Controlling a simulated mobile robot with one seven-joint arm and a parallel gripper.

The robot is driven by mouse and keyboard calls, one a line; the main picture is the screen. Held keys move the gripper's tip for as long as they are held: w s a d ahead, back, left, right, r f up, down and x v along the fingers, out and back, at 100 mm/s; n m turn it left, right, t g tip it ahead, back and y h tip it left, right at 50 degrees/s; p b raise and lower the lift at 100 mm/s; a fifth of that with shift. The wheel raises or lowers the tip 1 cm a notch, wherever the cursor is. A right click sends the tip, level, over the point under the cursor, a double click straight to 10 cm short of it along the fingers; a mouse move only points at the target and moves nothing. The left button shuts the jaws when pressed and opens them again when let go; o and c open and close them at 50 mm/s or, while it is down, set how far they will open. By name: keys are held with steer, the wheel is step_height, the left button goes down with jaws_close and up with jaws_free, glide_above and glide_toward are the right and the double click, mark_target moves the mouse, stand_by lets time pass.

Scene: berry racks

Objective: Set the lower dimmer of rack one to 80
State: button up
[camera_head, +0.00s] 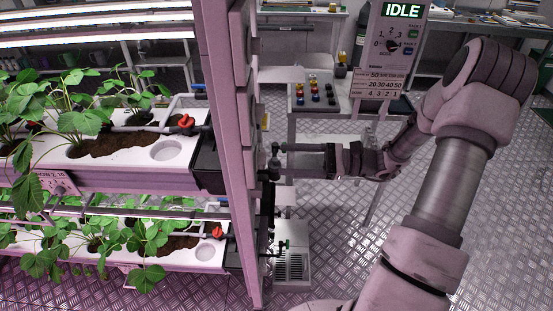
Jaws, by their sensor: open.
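The rack (240,200) with plants stands at the left, its end post seen nearly edge-on. Flat boxes are fixed along the post's outer side, an upper one (240,40) and a lower one (247,125). Their faces turn away from me, so no dial reading or label is legible, and I cannot tell which is the lower dimmer. My gripper (284,148) reaches in from the right, level, its fingers pointing left toward the post. It is open, and nothing shows held. Its tips are near a dark upright fitting (274,165) beside the post; contact cannot be told.
Planted troughs (125,178) with red valves (186,121) fill the rack. A control box (394,40) reading IDLE stands behind my arm. A white vented box (291,265) sits on the floor below.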

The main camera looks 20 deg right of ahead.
steer(key=b+v, duration=0.1)
steer(key=v, duration=1.2)
steer(key=s+a+r+n+g+h+b, duration=0.1)
steer(key=s+a+r+n+g+h, duration=0.1)
steer(key=a+r+n+g+h, duration=0.3)
steer(key=s+a+n+g+h, duration=0.1)
steer(key=s+a+n+h, duration=0.1)
steer(key=a+n+h, duration=0.3)
steer(key=s+a+r+n+t+h+p, duration=0.1)
steer(key=s+a+r+n+t+h, duration=0.4)
steer(key=s, duration=0.5)
steer(key=shift+s+a+r+n+t+h, duration=0.25)
steer(key=shift+a+r+n+h, duration=0.85)
steer(key=shift+r+n, duration=0.55)
steer(key=shift+w+d, duration=0.1)
steer(key=shift+d, duration=0.05)
